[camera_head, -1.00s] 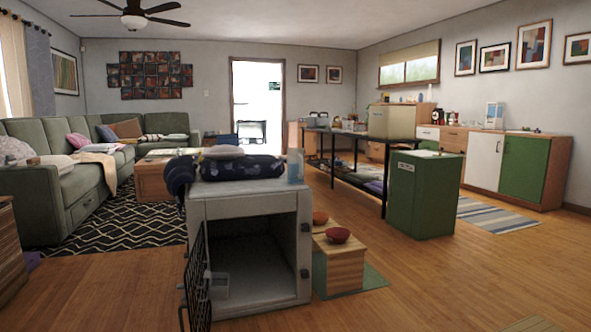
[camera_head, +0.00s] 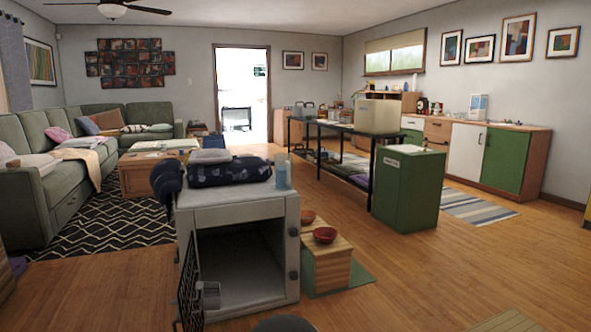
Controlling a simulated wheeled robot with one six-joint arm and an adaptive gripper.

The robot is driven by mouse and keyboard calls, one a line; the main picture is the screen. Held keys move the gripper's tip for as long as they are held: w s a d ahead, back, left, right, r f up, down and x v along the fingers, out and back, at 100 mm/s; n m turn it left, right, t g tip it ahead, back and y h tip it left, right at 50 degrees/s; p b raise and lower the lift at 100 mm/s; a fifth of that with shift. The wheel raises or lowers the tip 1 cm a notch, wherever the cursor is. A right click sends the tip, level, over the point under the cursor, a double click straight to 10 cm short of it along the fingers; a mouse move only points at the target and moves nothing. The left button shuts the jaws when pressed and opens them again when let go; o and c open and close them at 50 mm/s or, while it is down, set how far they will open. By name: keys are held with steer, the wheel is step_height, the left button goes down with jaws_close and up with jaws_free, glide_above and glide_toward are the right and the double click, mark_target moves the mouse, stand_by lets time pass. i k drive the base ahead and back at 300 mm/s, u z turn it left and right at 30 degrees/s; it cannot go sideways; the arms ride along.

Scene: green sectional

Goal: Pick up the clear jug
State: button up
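A clear, bluish container (camera_head: 283,172) stands upright at the right end of the crate top, beside the folded dark bedding; it may be the clear jug, but it is too small to be sure. Another clear, pale blue container (camera_head: 478,106) stands on the long cabinet against the right wall. Greyish see-through containers (camera_head: 305,110) stand at the far left end of the black-framed table. My gripper's fingers do not show. A dark rounded shape at the bottom edge may be part of my arm.
The grey pet crate (camera_head: 236,208) stands close ahead with its barred door (camera_head: 190,285) open at the left. A wooden bowl stand (camera_head: 325,270) touches or nearly touches its right side. A green cabinet (camera_head: 405,190) stands farther right.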

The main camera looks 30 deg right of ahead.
mark_target(283, 161)
steer(key=z, duration=0.75)
steer(key=i, duration=0.65)
steer(key=z, duration=0.95)
steer(key=i, duration=1.7)
steer(key=u, duration=0.75)
